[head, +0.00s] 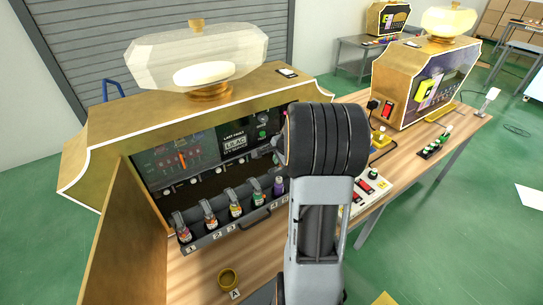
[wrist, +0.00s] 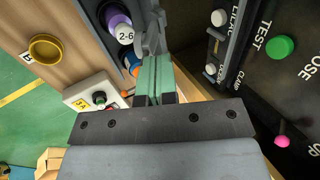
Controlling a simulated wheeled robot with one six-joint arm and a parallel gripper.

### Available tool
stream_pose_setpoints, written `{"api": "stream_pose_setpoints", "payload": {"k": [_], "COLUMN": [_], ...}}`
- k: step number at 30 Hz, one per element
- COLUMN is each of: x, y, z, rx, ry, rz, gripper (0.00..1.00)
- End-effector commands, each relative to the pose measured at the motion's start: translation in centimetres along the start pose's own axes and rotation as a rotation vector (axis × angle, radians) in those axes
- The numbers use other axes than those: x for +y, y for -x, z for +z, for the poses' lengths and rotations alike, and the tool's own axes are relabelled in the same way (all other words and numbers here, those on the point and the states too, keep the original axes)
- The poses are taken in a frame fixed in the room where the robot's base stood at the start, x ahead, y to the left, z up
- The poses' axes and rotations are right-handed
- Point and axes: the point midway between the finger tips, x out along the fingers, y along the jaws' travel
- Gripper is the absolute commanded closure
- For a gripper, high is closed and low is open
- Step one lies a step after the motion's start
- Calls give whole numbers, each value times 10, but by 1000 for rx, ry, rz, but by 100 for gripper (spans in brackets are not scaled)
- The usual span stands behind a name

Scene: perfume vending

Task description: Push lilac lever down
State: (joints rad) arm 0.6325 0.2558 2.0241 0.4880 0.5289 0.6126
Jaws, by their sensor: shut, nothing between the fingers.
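In the wrist view a black panel carries the label LILAC beside a pale round knob (wrist: 219,17). A second pale knob (wrist: 211,69) sits near the label CLAMP, with a slot between them. I cannot tell for certain which one is the lilac lever. My gripper (wrist: 153,80) has green fingers pressed together and empty, beside the panel and apart from both knobs. In the head view my thick black wrist hides the right part of the panel and most of the gripper. A display (head: 235,143) there reads LILAC.
A bottle rack (head: 232,222) with several small bottles stands below the panel; a purple bottle (wrist: 118,20) tagged 2-6 is close to my fingers. A green TEST button (wrist: 280,47) and a pink knob (wrist: 282,141) are on the panel.

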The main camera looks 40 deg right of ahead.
Motion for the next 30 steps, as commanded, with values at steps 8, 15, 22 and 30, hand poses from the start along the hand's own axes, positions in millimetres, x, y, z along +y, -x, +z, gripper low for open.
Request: {"api": "stream_pose_setpoints", "payload": {"k": [8,15,22,30], "x": [10,16,16,15], "y": [-4,-4,-4,-3], "z": [0,0,0,0], "rx": [0,0,0,0], "ry": [-1,1,0,0], "rz": [-1,1,0,0], "gripper": [100,100,100,100]}}
